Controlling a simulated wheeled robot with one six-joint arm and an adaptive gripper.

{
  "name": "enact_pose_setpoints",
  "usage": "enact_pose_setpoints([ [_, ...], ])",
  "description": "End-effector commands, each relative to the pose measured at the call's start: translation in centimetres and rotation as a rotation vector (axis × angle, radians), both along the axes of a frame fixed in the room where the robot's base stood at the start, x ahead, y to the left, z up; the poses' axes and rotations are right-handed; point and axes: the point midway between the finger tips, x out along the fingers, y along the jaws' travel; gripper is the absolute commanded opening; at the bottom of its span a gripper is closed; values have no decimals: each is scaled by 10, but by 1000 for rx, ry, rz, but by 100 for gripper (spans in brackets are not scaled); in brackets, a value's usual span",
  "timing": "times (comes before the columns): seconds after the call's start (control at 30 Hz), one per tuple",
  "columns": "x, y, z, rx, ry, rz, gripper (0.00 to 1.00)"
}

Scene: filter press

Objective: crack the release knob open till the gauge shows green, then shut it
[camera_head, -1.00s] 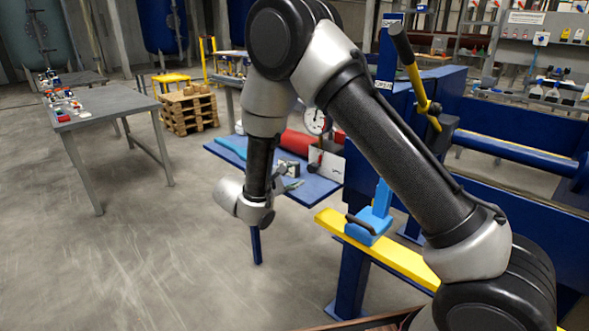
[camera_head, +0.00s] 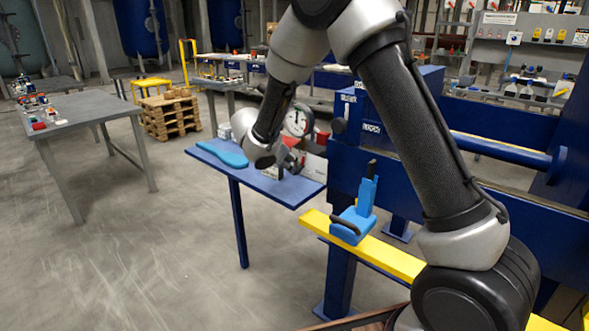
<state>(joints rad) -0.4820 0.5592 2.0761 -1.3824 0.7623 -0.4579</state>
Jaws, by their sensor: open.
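The gauge (camera_head: 298,122) is a round white dial with a dark rim. My gripper (camera_head: 291,166) is low over the right part of the table, in front of a pale panel (camera_head: 314,168) below the gauge. It is open, but small and partly lost against dark parts behind it. I cannot make out the release knob; my wrist and gripper cover part of that area.
The blue table (camera_head: 232,174) carries a light-blue flat item (camera_head: 222,153) at its left. A blue clamp-like block with a black handle (camera_head: 352,222) sits on a yellow bar (camera_head: 385,255) at right. A grey table (camera_head: 85,112) and pallets (camera_head: 170,115) stand left. Floor between is clear.

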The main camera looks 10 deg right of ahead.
Motion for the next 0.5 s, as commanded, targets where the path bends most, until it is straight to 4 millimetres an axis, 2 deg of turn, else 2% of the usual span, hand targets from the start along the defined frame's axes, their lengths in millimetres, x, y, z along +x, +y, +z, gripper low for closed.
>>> enact_pose_setpoints([
  [0.3, 27, -27, -37, -1, 2, -5, 42],
  [0.5, 36, -35, -48, -1, -1, -3, 42],
])
